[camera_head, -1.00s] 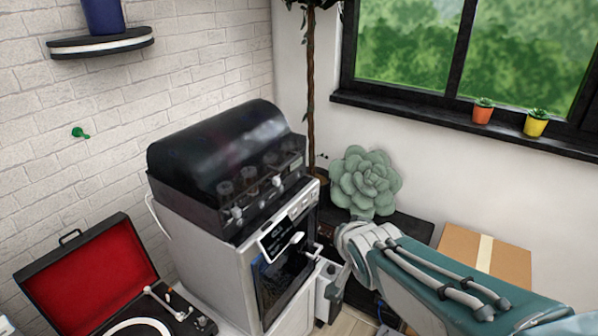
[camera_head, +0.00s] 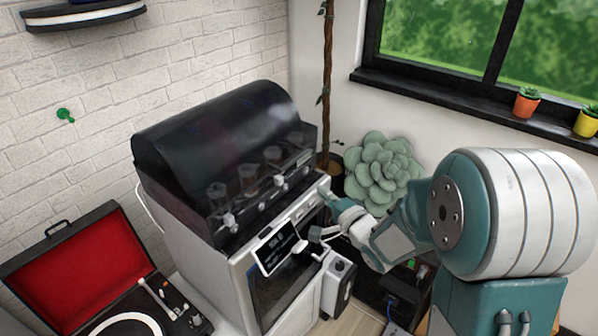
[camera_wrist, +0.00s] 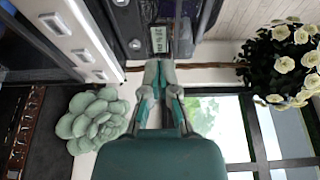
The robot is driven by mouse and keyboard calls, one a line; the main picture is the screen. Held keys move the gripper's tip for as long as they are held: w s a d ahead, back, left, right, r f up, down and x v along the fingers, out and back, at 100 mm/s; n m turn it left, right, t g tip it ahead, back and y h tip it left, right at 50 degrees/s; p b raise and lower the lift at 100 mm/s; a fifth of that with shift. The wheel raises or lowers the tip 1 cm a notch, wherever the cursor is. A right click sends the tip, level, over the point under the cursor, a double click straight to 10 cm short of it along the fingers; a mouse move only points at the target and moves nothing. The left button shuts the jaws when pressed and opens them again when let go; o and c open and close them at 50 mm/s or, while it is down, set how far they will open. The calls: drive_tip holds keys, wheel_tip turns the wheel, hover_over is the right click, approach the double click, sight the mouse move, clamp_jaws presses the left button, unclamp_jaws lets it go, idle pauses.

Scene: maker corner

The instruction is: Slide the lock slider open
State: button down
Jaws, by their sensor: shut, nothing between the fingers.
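I cannot clearly pick out the lock slider in either view. The white machine (camera_head: 226,266) with a black hood (camera_head: 220,150) stands left of my gripper (camera_head: 329,192). My gripper is shut and empty, beside the right end of the machine's front in the head view. In the wrist view, my gripper (camera_wrist: 159,66) points at a dark part with a small pale green label (camera_wrist: 159,39); I cannot tell if they touch. The machine's white button panel (camera_wrist: 74,38) lies left of the fingers there.
A grey box (camera_head: 341,282) sits at the machine's right side, below my gripper. A succulent (camera_head: 382,170) stands behind my arm. An open red-lined record player (camera_head: 85,265) is at the left. The window sill (camera_head: 440,104) is at the back right.

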sight(280, 184)
drive_tip(key=shift+a, duration=0.1)
drive_tip(key=x, duration=1)
drive_tip(key=shift+a+r, duration=0.1)
drive_tip(key=shift+a, duration=0.05)
drive_tip(key=shift+s+a, duration=0.65)
drive_tip(key=shift+s, duration=0.35)
drive_tip(key=shift+s+a, duration=0.45)
drive_tip(key=shift+s, duration=0.2)
drive_tip(key=shift+s+a, duration=0.95)
drive_tip(key=shift+s, duration=0.3)
drive_tip(key=shift+w, duration=0.15)
